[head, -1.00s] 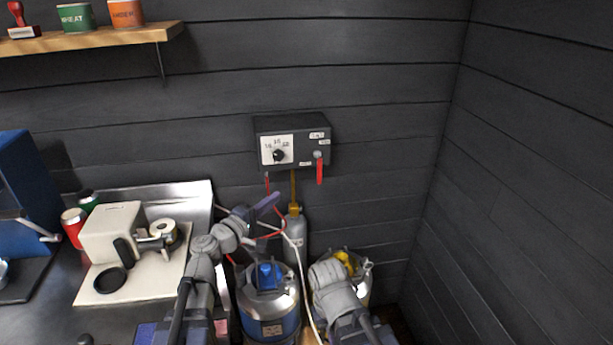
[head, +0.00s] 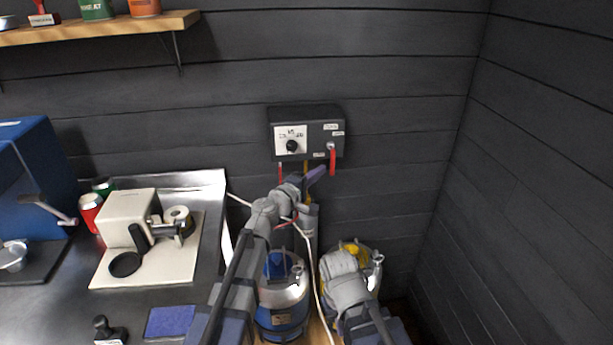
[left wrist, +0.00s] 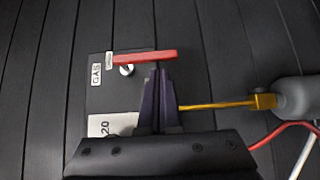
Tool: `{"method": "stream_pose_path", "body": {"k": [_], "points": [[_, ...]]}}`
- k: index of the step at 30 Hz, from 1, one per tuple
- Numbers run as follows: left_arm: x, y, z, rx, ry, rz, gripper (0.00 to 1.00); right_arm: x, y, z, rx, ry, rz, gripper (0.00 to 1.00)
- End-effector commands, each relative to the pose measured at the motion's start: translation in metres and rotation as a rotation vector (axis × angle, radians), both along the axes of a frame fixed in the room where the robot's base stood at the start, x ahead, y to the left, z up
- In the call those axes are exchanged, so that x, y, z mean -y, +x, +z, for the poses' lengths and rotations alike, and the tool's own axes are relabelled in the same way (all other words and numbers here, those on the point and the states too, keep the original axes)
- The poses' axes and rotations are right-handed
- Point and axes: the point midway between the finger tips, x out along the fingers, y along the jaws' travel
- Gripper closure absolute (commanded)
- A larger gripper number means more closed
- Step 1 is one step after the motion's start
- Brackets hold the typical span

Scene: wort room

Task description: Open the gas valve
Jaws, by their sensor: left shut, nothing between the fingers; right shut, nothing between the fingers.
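The gas valve's red lever (head: 333,160) hangs straight down from the dark control box (head: 307,115) on the wall. In the left wrist view the lever (left wrist: 145,57) lies across the box face beside the GAS label (left wrist: 96,74). My left gripper (head: 320,171) is shut and empty, just left of the lever's lower end. In the left wrist view its purple fingertips (left wrist: 160,70) reach the lever's edge; I cannot tell if they touch. My right arm (head: 350,290) is low, over the yellow-topped keg; its gripper fingers are hidden.
A blue keg (head: 283,300) and a yellow-topped keg (head: 377,260) stand beneath. A steel counter with a cream machine (head: 128,212) is at left.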

Motion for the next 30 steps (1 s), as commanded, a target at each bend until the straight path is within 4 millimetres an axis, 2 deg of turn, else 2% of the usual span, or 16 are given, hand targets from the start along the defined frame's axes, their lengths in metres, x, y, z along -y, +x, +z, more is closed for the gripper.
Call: {"method": "stream_pose_path", "body": {"k": [4,16,30], "points": [[0.007,0.001,0.0,0.0,0.0,-0.001,1.0,0.0,0.0,0.0,0.0,0.0,0.0,1.0],[0.008,0.001,-0.001,0.0,-0.001,0.0,1.0,0.0,0.0,-0.001,0.0,0.0,0.0,1.0],[0.013,0.002,-0.005,0.017,-0.082,-0.002,1.0,0.0,0.0,-0.018,0.0,0.0,0.0,1.0]]}}
